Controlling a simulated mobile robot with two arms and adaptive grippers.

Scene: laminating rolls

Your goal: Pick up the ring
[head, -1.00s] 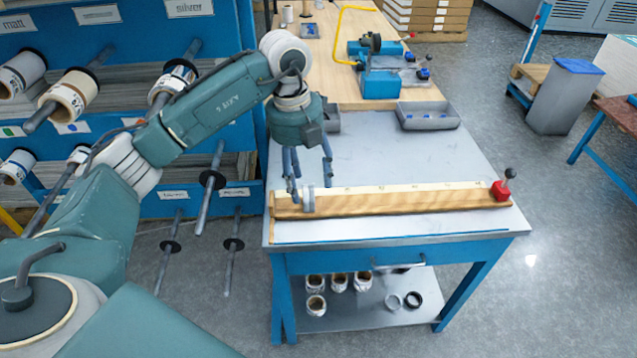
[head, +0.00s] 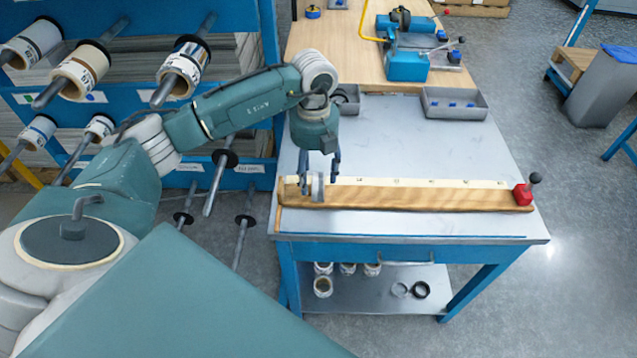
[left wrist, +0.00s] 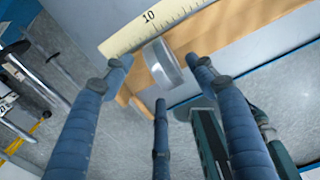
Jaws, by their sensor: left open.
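A grey ring (head: 318,187) stands upright on its edge at the left end of the wooden measuring board (head: 430,198) on the table. In the left wrist view the ring (left wrist: 166,68) shows its side against the board, beside the ruler's 10 mark. My left gripper (head: 319,178) points down at the ring and is open, with its fingers around it. In the left wrist view the gripper (left wrist: 160,76) has two fingers on opposite sides of the ring, apart from it, and a third below. My right gripper is not in view.
A red block with a black knob (head: 523,195) sits at the board's right end. A grey tray (head: 455,104) stands behind. A rack of rolls (head: 80,72) is at left. The lower shelf (head: 365,300) holds several rolls and a black ring (head: 420,290). The tabletop behind the board is clear.

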